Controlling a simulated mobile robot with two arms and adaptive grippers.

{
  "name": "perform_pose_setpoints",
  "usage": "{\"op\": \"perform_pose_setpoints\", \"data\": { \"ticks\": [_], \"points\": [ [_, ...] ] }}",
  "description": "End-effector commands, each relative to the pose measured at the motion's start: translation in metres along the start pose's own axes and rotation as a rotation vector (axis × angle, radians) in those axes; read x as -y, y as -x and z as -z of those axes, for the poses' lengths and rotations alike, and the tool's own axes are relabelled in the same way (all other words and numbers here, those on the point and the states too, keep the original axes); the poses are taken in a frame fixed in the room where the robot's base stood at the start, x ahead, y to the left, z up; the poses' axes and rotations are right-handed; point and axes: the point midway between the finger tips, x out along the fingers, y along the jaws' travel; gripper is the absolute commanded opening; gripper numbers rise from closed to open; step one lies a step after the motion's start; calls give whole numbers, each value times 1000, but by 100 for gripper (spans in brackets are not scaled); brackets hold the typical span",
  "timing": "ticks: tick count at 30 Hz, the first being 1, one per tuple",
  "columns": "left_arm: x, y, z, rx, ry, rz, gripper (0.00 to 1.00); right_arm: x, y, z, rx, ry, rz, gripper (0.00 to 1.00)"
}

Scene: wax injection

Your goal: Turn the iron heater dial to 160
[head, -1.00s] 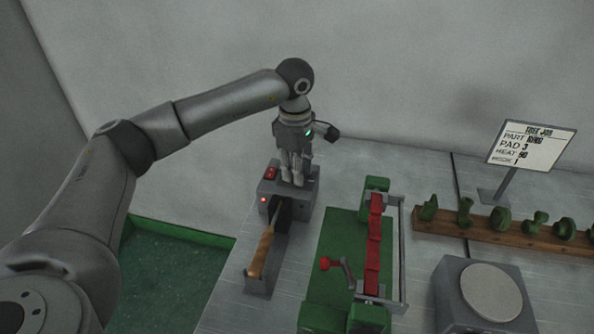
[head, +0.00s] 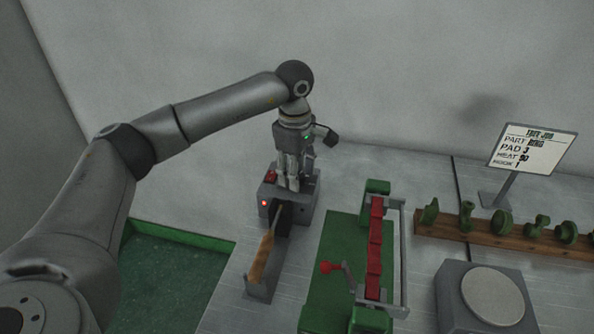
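The iron heater (head: 304,212) is a grey box at the left of the table, with a red switch (head: 271,176) on top and a lit red lamp (head: 264,203) on its front. An iron with a wooden handle (head: 262,256) lies in its slot and rests on a stand in front. My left gripper (head: 289,186) points straight down onto the heater's top, right of the switch. Its fingers look close together there. The dial is hidden beneath them, so its setting and any grip on it cannot be read. My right gripper is not in view.
A green fixture with red blocks (head: 375,245) and a red-knobbed crank (head: 326,267) stands right of the heater. Farther right are a grey round-topped unit (head: 492,294), a wooden rack of green pieces (head: 485,236) and a sign (head: 531,147) reading heat 90.

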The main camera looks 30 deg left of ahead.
Motion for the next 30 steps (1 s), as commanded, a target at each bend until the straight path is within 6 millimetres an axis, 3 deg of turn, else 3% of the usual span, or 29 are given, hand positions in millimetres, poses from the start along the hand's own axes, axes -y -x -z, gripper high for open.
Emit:
{"op": "perform_pose_setpoints", "data": {
  "ticks": [7,11,24,30],
  "points": [
    [0,0,-1,1,-1,1,49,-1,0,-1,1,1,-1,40],
    [-1,12,-1,1,-1,-3,49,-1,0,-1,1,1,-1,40],
    [0,98,0,0,0,-2,49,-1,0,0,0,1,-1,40],
    [0,117,0,1,0,0,49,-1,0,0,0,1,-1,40]
  ]
}}
